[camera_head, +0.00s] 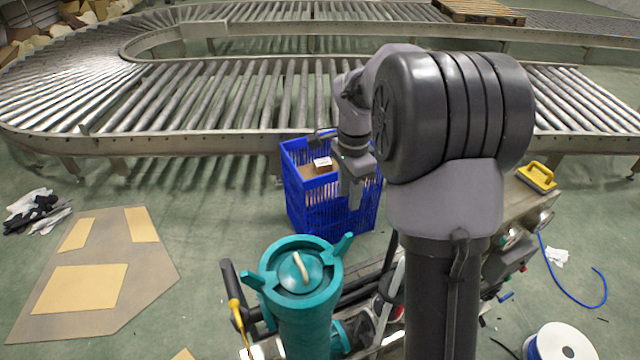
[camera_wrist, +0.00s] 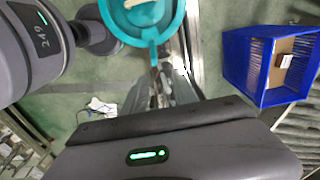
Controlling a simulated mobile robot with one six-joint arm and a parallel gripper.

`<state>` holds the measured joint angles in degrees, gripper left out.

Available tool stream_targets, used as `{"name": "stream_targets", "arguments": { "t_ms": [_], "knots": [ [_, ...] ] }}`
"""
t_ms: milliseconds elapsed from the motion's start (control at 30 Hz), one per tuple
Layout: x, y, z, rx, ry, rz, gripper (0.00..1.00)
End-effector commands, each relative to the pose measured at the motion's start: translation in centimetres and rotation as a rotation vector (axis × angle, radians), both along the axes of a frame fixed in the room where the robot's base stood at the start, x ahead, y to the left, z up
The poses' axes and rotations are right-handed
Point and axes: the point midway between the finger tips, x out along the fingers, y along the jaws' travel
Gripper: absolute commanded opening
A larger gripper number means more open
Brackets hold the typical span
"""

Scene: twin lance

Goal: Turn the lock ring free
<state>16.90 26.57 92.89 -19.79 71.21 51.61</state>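The lock ring (camera_head: 269,262) is a teal ring with lugs sticking out, on top of an upright teal cylinder (camera_head: 306,325). Inside it sits a round teal cap with a cream handle (camera_head: 302,270). In the wrist view the ring (camera_wrist: 176,28) is at the top edge, partly cut off, with one lug pointing down. My gripper (camera_head: 350,196) is behind and right of the ring in the head view, in front of the blue crate, apart from the ring. Its two fingers point down with a gap between them, and nothing shows in its grasp.
The blue crate (camera_head: 302,213) holds a cardboard box (camera_head: 318,169) and stands before the roller conveyor (camera_head: 230,95). A yellow-handled tool (camera_head: 236,313) stands left of the cylinder. A white spool (camera_head: 562,343) and blue hose (camera_head: 580,303) lie right. Flat cardboard (camera_head: 160,265) lies left.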

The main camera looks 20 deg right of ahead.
Motion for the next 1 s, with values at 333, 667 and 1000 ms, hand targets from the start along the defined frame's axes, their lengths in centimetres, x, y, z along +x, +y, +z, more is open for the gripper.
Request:
{"name": "stream_targets", "arguments": {
  "t_ms": [333, 667, 1000],
  "knots": [
    [-0.2, 0.1, -9.9, 0.002, 0.004, 0.001, 0.35],
    [-0.2, 0.1, -16.8, 0.002, 0.001, 0.001, 0.35],
    [-0.2, 0.1, -17.4, 0.001, 0.000, 0.002, 0.35]
  ]
}}
